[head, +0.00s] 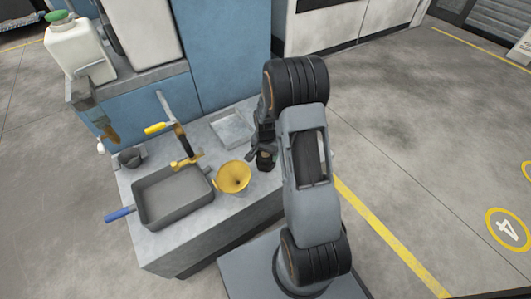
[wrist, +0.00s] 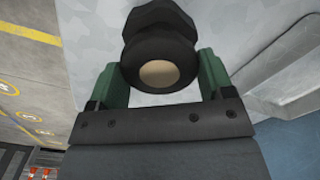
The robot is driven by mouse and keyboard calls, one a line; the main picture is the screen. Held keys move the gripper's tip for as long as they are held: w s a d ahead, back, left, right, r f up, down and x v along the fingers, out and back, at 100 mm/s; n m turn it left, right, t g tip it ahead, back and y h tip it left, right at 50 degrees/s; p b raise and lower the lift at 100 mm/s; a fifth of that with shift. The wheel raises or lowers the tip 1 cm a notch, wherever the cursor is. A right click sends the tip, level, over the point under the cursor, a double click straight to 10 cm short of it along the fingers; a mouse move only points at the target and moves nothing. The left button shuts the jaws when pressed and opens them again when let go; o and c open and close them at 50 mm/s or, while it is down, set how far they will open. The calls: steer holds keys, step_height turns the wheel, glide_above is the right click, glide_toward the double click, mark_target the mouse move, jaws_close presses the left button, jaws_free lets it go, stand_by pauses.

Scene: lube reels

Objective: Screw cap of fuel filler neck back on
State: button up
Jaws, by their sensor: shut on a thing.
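My gripper (wrist: 162,72) has its green fingers on either side of a round black piece with a beige disc in its end, which I take for the cap (wrist: 160,50). It is shut on this piece. A dark, many-sided part (wrist: 157,17), perhaps the filler neck, shows right beyond the cap at the top of the wrist view. I cannot tell whether the two are joined or only in line. In the head view my gripper (head: 262,148) is low over the bench's right side, beside a small black fitting (head: 266,160); my arm partly hides this spot.
The grey bench (head: 200,240) holds a yellow funnel (head: 233,177), a grey tray (head: 175,197), a yellow-handled tool (head: 183,145), a dark cup (head: 130,158) and a shallow square pan (head: 232,131). A blue cabinet (head: 225,50) stands behind. Open floor lies to the right.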

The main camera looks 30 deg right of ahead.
steer(key=m, duration=0.4)
steer(key=m, duration=0.3)
steer(key=shift+p, duration=0.35)
steer(key=shift+m, duration=1.2)
steer(key=shift+s+m, duration=0.1)
steer(key=shift+m, duration=2.5)
